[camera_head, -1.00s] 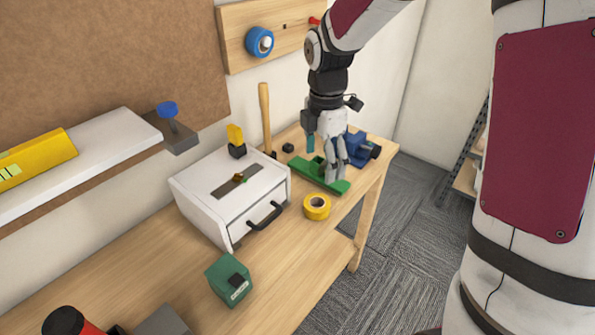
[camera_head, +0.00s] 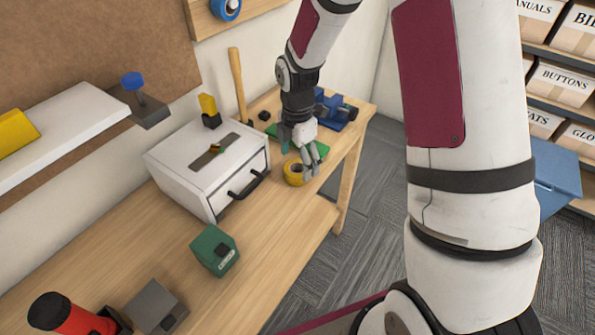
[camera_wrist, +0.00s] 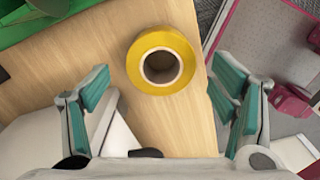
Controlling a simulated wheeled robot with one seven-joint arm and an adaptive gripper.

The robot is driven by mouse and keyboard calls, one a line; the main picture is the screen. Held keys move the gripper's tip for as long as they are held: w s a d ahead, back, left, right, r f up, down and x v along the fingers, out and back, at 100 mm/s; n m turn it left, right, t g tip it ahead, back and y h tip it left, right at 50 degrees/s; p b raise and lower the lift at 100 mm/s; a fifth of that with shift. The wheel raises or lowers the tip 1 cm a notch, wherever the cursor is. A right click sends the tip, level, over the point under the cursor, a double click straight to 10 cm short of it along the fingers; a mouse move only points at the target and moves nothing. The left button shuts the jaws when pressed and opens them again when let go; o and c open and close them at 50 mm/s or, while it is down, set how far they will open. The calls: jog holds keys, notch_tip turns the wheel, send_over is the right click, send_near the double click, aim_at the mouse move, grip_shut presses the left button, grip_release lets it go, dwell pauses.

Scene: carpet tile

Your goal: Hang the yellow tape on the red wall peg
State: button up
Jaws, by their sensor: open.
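The yellow tape (camera_head: 294,173) lies flat on the wooden bench near its front edge, in front of the green tray. In the wrist view the yellow tape (camera_wrist: 162,60) shows whole, with its dark core hole facing up, ahead of and between my fingers. My gripper (camera_head: 308,160) is just above and beside the tape in the head view. In the wrist view my gripper (camera_wrist: 160,95) is open and empty, its teal pads wide apart. The red wall peg is not in view now; the head view cuts off the upper part of the wooden peg board.
A white drawer box (camera_head: 190,160) with a black handle stands left of the tape. A blue vise (camera_head: 335,108) and a green tray (camera_head: 318,150) lie behind it. A green tape measure (camera_head: 214,250) sits nearer. A blue roll (camera_head: 225,8) hangs on the board (camera_head: 262,8).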

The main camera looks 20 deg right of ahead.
aim_at(297, 168)
notch_tip(297, 168, down, 3)
jog(key=shift+f, duration=0.15)
jog(key=c, duration=1.3)
jog(key=shift+o, duration=0.2)
